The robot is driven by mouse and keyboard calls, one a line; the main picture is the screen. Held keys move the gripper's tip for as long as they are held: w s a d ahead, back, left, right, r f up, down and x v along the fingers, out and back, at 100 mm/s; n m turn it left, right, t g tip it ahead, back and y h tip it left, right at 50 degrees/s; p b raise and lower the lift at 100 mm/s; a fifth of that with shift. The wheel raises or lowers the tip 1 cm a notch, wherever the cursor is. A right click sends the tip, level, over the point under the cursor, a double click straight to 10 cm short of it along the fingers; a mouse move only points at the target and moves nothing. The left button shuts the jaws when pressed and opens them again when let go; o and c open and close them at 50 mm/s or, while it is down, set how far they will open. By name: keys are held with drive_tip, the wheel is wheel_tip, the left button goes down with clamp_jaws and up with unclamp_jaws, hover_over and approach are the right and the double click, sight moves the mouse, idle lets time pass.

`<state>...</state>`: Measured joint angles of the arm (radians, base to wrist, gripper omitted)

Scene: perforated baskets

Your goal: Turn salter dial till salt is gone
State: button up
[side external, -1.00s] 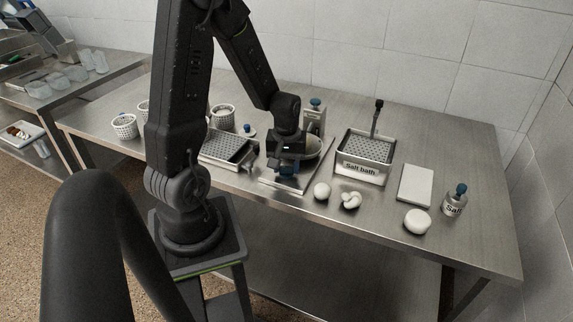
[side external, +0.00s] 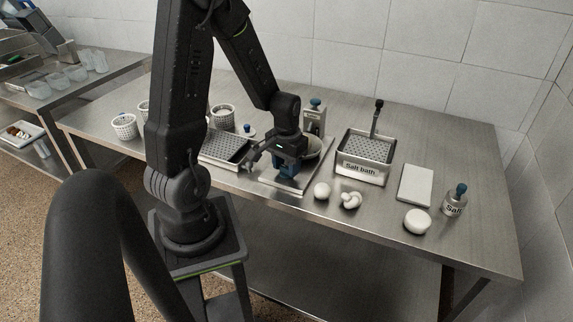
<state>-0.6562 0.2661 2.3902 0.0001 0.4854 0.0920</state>
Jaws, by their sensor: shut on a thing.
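My gripper (side external: 287,172) points down over a metal tray (side external: 297,187) near the middle of the table. It is shut on a small dark blue piece, which looks like the salter dial; the jaws hide most of it. A grey upright device with a blue knob (side external: 315,104) stands behind the dish. A salt jar (side external: 455,205) with a blue top stands at the right. Whether any salt is left in the salter cannot be seen.
A perforated tray (side external: 228,147) lies left of my gripper. The salt bath basket (side external: 364,155) stands to its right. White balls (side external: 322,191), a knotted white piece (side external: 351,200) and a white board (side external: 415,184) lie at front right. Small white baskets (side external: 125,126) stand at the left.

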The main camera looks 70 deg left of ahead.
sight(286, 167)
drive_tip(key=m, duration=0.4)
drive_tip(key=shift+m, duration=0.3)
drive_tip(key=m, duration=0.4)
drive_tip(key=shift+m, duration=0.3)
drive_tip(key=o, duration=0.9)
wheel_tip(286, 167, up, 14)
drive_tip(key=shift+f, duration=0.1)
idle(0.5)
